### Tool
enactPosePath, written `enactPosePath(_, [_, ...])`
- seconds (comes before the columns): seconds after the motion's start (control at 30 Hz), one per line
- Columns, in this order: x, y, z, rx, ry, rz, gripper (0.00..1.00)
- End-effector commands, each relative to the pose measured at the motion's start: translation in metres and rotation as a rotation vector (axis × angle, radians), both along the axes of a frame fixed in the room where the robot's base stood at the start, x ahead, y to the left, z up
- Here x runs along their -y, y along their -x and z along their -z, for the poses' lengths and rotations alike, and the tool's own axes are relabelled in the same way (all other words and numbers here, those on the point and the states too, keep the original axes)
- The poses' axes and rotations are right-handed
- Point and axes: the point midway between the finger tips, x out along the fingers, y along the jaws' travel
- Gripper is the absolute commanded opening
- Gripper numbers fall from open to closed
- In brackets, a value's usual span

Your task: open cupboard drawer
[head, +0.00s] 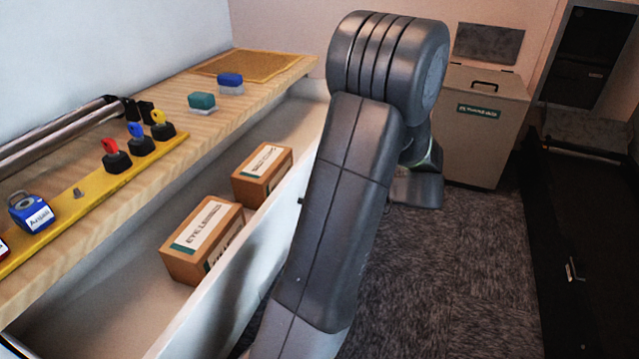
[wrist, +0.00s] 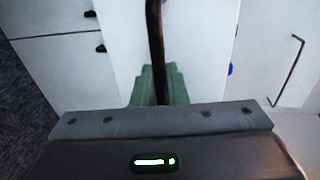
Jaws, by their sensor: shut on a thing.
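The cupboard drawer (head: 222,290) stands open below the wooden counter in the head view, its white front panel out from the counter. Two brown cardboard boxes lie inside: a nearer box (head: 190,262) labelled "EYE LENSES" and a farther box (head: 252,186). In the wrist view, the green fingers of my gripper (wrist: 158,72) are shut on a dark bar handle (wrist: 154,30) on a white front. In the head view my arm hides the gripper and the handle.
The wooden counter (head: 100,172) carries a yellow rack (head: 85,205) with coloured items, and teal (head: 202,101) and blue (head: 230,80) blocks. A beige bin (head: 485,135) stands at the back. Dark carpet (head: 450,270) lies clear right of my arm. Another dark handle (wrist: 288,72) shows at right.

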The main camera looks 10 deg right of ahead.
Motion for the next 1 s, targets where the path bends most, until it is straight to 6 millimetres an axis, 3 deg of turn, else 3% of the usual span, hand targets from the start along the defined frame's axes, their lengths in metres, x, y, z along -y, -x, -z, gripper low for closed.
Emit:
enactPosePath(0.37, [0.002, 0.001, 0.000, -0.001, 0.001, 0.000, 0.00])
enactPosePath(0.4, [0.002, 0.001, 0.000, -0.001, 0.001, 0.000, 0.14])
enactPosePath(0.5, [0.002, 0.001, 0.000, 0.000, 0.000, 0.000, 0.34])
enactPosePath(0.83, [0.004, 0.002, -0.001, 0.000, 0.000, 0.000, 0.34])
enactPosePath(1.0, [0.020, 0.013, -0.006, 0.001, 0.000, 0.004, 0.34])
